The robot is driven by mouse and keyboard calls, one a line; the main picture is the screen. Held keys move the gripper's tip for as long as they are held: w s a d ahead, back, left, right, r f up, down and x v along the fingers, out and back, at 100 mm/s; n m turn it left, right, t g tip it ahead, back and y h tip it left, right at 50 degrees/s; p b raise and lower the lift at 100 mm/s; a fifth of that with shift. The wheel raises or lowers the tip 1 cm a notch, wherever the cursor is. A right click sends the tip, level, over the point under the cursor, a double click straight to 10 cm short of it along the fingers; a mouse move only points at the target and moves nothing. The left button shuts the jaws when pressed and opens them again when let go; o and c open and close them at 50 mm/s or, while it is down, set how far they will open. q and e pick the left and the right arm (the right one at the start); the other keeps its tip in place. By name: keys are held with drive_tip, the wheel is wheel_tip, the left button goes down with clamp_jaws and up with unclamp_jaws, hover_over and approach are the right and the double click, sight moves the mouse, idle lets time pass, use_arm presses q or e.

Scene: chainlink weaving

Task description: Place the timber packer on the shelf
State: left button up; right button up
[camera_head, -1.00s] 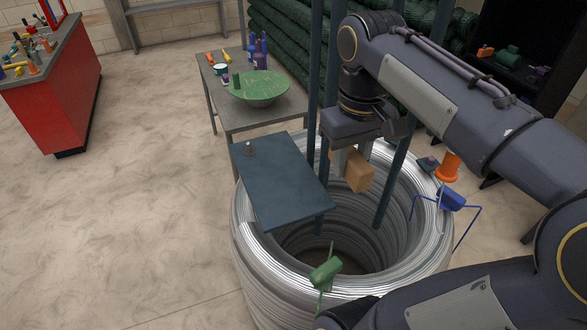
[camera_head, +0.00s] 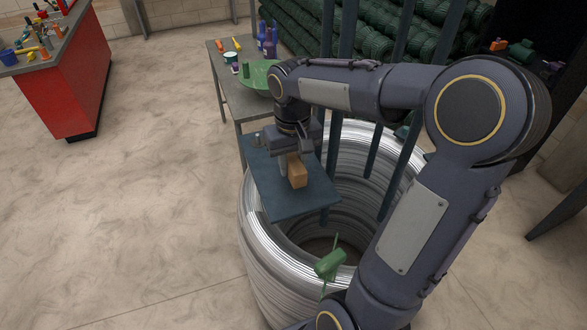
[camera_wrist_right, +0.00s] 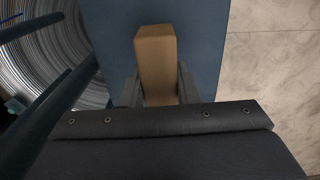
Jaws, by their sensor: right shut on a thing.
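The timber packer is a light-brown wooden block (camera_head: 298,174). My right gripper (camera_head: 290,165) is shut on it and holds it over the shelf. The shelf is a flat blue-grey board (camera_head: 294,203) above the near left rim of the big wire coil. In the right wrist view the packer (camera_wrist_right: 157,60) stands out between the two fingers (camera_wrist_right: 158,90), with the blue shelf surface (camera_wrist_right: 205,40) behind it. I cannot tell whether the packer touches the shelf. My left gripper is not in view.
Dark upright posts (camera_head: 330,150) rise beside the shelf inside the wire coil (camera_head: 262,270). A green clamp-like tool (camera_head: 330,264) is at the coil's near rim. A side table (camera_head: 240,102) with a green bowl stands behind. A red cabinet (camera_head: 75,85) is far left; the floor between is clear.

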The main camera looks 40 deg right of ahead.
drive_tip(key=shift+s+f, duration=0.1)
drive_tip(key=shift+f, duration=1.15)
drive_tip(key=shift+f, duration=0.1)
drive_tip(key=shift+f, duration=0.15)
drive_tip(key=o, duration=1)
